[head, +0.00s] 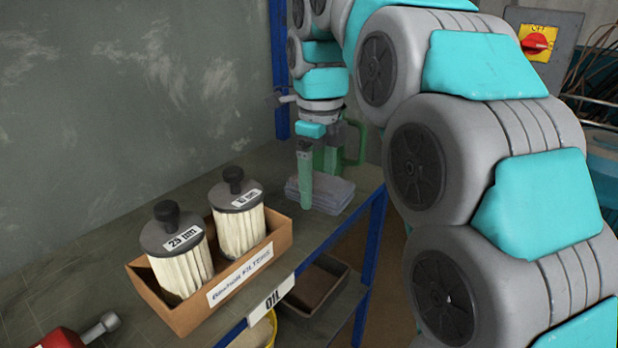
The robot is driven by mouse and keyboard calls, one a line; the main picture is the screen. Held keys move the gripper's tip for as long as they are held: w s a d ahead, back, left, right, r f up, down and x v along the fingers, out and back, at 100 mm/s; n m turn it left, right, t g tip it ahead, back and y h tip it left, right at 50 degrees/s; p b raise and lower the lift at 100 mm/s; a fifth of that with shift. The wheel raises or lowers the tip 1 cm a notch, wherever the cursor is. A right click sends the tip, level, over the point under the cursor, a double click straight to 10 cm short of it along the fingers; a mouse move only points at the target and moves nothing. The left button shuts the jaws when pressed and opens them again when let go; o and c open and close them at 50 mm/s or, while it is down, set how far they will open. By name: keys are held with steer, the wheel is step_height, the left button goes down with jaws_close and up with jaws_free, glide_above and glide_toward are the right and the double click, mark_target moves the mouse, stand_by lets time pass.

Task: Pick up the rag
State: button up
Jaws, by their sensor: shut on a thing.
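The rag (333,196) is a folded, grey-blue cloth near the right edge of the shelf's worktop, beyond the filter box. My gripper (308,190) points down at it with green fingers. The near finger stands in front of the rag's left part, and the far fingertip is hidden. The gripper is shut on the rag. The rag appears to be low at the worktop; whether it touches the surface is hard to tell.
A cardboard box (187,317) holding two pleated filters (238,228) stands nearer on the worktop. A green-handled container (357,146) is just behind my gripper. A red tool (62,339) lies at the bottom left. A blue post (281,100) rises behind.

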steer(key=s+d+r+b, duration=0.1)
steer(key=s+d, duration=0.5)
steer(key=s, duration=0.3)
steer(key=shift+s, duration=0.15)
